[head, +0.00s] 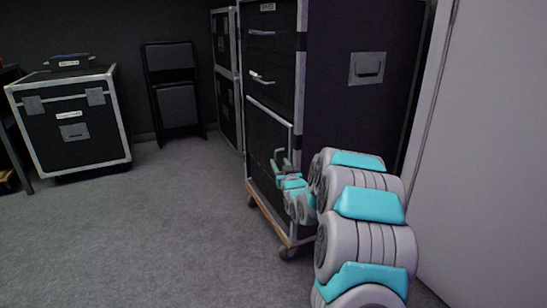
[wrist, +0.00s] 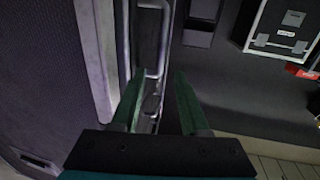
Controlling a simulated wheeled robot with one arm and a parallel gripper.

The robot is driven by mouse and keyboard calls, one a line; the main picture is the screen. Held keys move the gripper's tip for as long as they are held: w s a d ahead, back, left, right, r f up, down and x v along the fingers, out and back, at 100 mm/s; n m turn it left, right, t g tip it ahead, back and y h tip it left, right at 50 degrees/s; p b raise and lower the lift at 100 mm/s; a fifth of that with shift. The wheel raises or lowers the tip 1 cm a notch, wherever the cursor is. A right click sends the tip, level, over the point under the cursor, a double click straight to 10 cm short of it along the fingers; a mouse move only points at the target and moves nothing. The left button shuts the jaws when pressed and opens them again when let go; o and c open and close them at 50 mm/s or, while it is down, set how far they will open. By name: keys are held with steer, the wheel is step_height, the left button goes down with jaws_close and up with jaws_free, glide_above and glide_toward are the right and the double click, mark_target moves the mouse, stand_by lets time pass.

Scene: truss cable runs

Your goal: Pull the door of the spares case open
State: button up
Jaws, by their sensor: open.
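The tall black case (head: 345,28) with metal edges stands on a wheeled wooden base at the centre of the head view. Its front has drawers above and a black door panel (head: 262,140) with a light metal top edge below. The door looks shut. My gripper (head: 280,160) is at the door's front, partly hidden by my own wrist and arm. In the wrist view my gripper (wrist: 160,74) is open, with its green fingers apart. A metal bar handle (wrist: 164,45) runs just beyond and between the fingertips; I cannot tell whether they touch it.
Another tall case (head: 226,85) stands behind the first one. A pale wall panel (head: 495,150) is close at right. The grey floor (head: 170,225) at left is clear.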

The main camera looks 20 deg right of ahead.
mark_target(275, 156)
steer(key=w, duration=0.4)
steer(key=w+d, duration=0.1)
steer(key=w, duration=0.1)
steer(key=shift+f, duration=0.15)
steer(key=shift+w, duration=0.3)
steer(key=shift+c, duration=0.4)
jaws_close()
stand_by(0.6)
